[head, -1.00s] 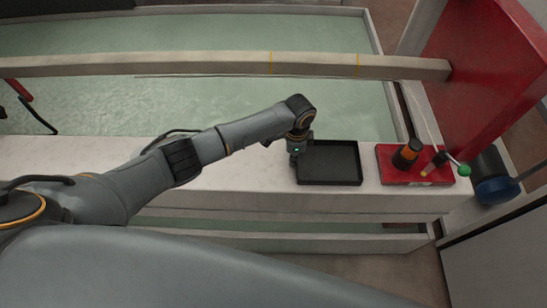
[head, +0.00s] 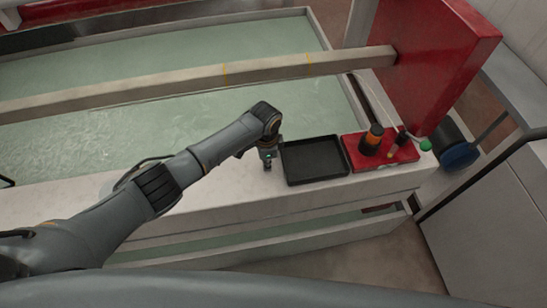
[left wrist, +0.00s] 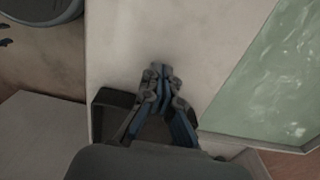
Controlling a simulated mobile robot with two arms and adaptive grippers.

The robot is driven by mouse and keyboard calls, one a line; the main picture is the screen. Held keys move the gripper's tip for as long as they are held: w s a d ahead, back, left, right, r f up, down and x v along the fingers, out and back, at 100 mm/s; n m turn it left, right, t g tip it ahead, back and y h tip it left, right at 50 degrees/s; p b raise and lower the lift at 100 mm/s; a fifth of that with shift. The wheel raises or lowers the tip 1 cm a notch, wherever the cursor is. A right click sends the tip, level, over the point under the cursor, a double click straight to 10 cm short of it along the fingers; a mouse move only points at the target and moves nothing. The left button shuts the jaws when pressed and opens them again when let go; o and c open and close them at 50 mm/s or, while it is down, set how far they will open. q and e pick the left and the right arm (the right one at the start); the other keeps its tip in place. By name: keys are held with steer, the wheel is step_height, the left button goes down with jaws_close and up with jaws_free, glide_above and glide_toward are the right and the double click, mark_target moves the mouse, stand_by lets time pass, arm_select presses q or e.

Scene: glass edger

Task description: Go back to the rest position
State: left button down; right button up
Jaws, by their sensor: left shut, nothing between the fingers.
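My left gripper (head: 267,165) is at the left end of the black tray, over the pale ledge, pointing down. In the left wrist view its fingers (left wrist: 158,72) are closed together with nothing between them. My left arm reaches in from the left of the head view. My right gripper is not in view.
A shallow black tray (head: 315,178) lies empty on the pale ledge (head: 215,197). To its right, a red plate (head: 402,155) carries an orange-and-black cylinder (head: 371,139). A long beam (head: 180,84) crosses above the pale green glass-like surface (head: 190,125). A red panel (head: 430,60) stands at the right.

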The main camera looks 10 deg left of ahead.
arm_select(q)
steer(key=r, duration=0.4)
steer(key=shift+a+r, duration=0.3)
steer(key=shift+r, duration=0.1)
steer(key=shift+d+r, duration=0.15)
steer(key=shift+r, duration=1.15)
steer(key=shift+d+r, duration=0.15)
steer(key=shift+r, duration=1.15)
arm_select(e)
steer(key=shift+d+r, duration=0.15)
